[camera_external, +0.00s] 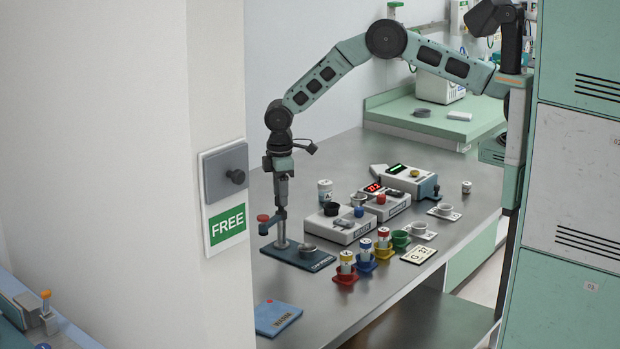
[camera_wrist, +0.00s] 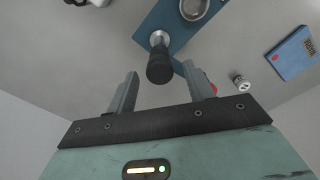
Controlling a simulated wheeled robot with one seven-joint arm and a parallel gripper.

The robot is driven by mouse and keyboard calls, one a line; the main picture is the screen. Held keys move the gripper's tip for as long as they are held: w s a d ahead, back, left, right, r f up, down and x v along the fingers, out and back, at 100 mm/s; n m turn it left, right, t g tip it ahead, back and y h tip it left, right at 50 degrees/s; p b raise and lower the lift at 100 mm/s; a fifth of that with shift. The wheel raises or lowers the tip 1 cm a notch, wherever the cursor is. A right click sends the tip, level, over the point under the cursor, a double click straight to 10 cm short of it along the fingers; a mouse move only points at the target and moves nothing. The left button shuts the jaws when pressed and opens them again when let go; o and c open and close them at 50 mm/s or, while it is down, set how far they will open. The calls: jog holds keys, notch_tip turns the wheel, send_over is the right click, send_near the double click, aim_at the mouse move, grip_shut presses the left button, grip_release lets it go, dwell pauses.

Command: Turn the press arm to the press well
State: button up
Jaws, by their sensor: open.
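The press stands on a blue base plate (camera_external: 296,259) at the near left of the counter. Its upright post (camera_external: 281,232) carries the press arm (camera_external: 272,217), which points left with a red knob (camera_external: 263,218) at its end. The press well looks to be the metal cup (camera_external: 308,248) on the plate, right of the post; it also shows in the wrist view (camera_wrist: 194,10). My gripper (camera_external: 281,199) points down over the post. In the wrist view its fingers (camera_wrist: 160,80) are open, with a dark cylinder (camera_wrist: 160,67) between or just below them; contact cannot be told.
A blue booklet (camera_external: 277,317) lies at the counter's front left. Several colored holders with vials (camera_external: 366,252) stand right of the press. White devices (camera_external: 341,228) stand behind them. A wall corner with a FREE sign (camera_external: 227,225) is close on the left.

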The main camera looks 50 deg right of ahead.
jog(key=shift+f, duration=0.5)
grip_shut()
